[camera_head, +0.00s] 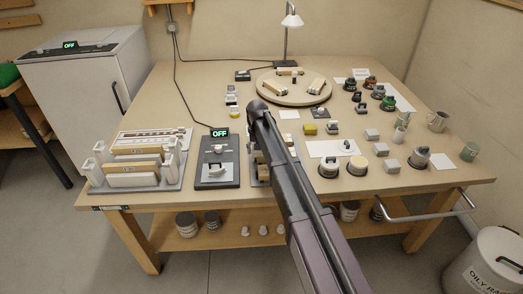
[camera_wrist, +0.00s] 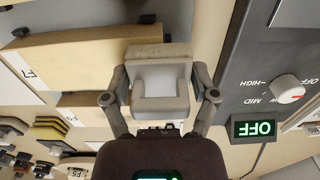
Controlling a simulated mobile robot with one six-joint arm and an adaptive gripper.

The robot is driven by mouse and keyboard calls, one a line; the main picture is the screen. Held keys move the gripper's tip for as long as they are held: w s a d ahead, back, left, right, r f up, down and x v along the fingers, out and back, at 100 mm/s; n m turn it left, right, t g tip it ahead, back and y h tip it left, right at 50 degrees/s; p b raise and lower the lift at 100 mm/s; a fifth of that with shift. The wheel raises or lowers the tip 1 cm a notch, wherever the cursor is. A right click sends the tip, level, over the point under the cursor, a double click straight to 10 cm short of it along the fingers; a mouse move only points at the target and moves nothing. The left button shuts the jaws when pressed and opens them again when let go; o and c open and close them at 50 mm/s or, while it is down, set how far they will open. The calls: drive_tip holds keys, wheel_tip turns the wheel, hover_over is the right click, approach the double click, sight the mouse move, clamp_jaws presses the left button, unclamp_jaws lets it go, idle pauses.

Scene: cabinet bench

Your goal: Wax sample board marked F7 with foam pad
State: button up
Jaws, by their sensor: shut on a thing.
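My gripper (camera_wrist: 160,95) is shut on a pale block with a square recess and a thin grey-beige layer on its far face, apparently the foam pad (camera_wrist: 158,52). A pale wooden board (camera_wrist: 85,62) with a white tag that seems to read F7 (camera_wrist: 28,73) lies left of and behind the pad in the wrist view. The pad overlaps the board's right end; I cannot tell whether they touch. In the head view my arm hides the gripper, the pad and most of the board's place.
A dark control panel (camera_head: 217,172) showing OFF stands left of my arm. A rack (camera_head: 180,160) holds boards farther left. A round turntable (camera_head: 305,95) with wooden blocks is at the back.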

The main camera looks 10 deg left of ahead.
drive_tip(key=shift+a, duration=0.3)
drive_tip(key=shift+r, duration=0.15)
drive_tip(key=shift+r+p, duration=2.85)
drive_tip(key=shift+p, duration=0.15)
drive_tip(key=shift+r+p, duration=1.5)
drive_tip(key=shift+d, duration=0.15)
